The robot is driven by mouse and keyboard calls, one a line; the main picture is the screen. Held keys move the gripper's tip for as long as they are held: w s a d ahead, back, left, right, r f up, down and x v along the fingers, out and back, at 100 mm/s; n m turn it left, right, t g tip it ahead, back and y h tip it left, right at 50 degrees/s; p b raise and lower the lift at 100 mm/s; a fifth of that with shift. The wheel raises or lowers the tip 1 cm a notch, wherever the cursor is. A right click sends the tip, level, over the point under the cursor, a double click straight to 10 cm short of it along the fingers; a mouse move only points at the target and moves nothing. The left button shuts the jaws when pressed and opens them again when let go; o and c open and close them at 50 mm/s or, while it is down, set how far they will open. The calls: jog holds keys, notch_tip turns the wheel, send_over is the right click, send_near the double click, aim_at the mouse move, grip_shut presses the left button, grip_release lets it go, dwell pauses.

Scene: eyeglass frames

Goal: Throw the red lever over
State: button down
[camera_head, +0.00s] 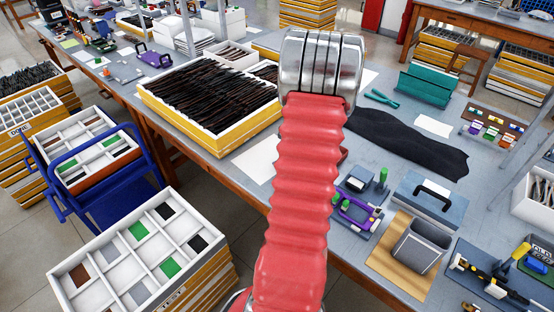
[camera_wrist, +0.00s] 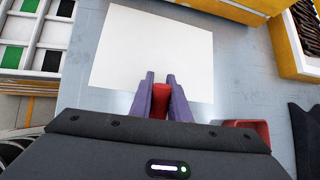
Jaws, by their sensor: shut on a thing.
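In the wrist view, my gripper (camera_wrist: 160,82) has its two purple fingers shut on the red lever (camera_wrist: 160,100). Only a short red piece of it shows between the fingers; its base and pivot are hidden by my gripper body. The fingertips point toward a white sheet (camera_wrist: 150,45) on the grey bench. In the head view, my red ribbed arm covers the middle of the picture and hides my gripper and the lever.
A yellow-sided tray of dark frames (camera_head: 208,102) stands left of my arm. A black cloth (camera_head: 410,143) lies to the right. A purple-handled fixture (camera_head: 357,212), a grey bin (camera_head: 418,247) and tools crowd the right front. A white compartment tray (camera_head: 95,285) stands at lower left.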

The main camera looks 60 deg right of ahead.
jog(key=shift+r, duration=0.1)
dwell(0.3)
jog(key=c, duration=1.7)
grip_release()
jog(key=shift+o, duration=0.2)
jog(key=shift+s, duration=0.1)
jog(key=v, duration=1.3)
jog(key=shift+r, duration=0.2)
jog(key=shift+s+a, duration=0.1)
jog(key=shift+a, duration=0.05)
